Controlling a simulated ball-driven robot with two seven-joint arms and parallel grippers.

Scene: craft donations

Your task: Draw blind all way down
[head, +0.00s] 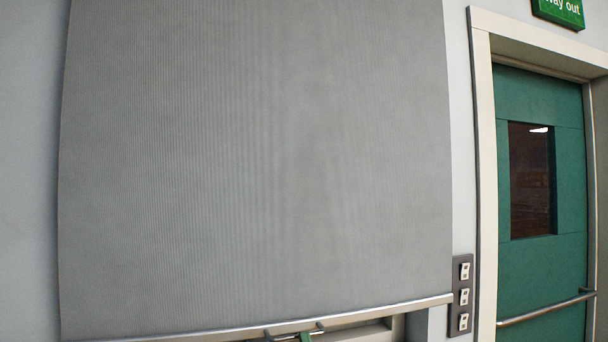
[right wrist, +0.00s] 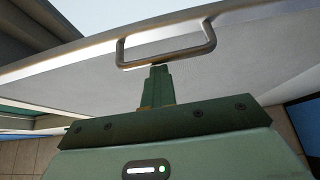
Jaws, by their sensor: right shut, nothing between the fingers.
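The grey ribbed blind (head: 255,170) covers most of the window in the head view, down to its metal bottom rail (head: 210,334) near the lower edge. A metal loop handle (head: 280,331) hangs from the rail, and in the right wrist view the handle (right wrist: 165,52) shows large. My right gripper (head: 305,338) is green and only its tip shows in the head view. In the right wrist view the gripper (right wrist: 158,70) is shut and empty, its fingertips at the handle's near bar. I cannot tell whether they touch it. My left gripper is not in view.
A switch panel (head: 463,296) with several switches is on the wall just right of the rail's end. A green door (head: 540,270) with a push bar stands further right under a green exit sign (head: 560,10). Part of the window frame (head: 370,334) shows below the rail.

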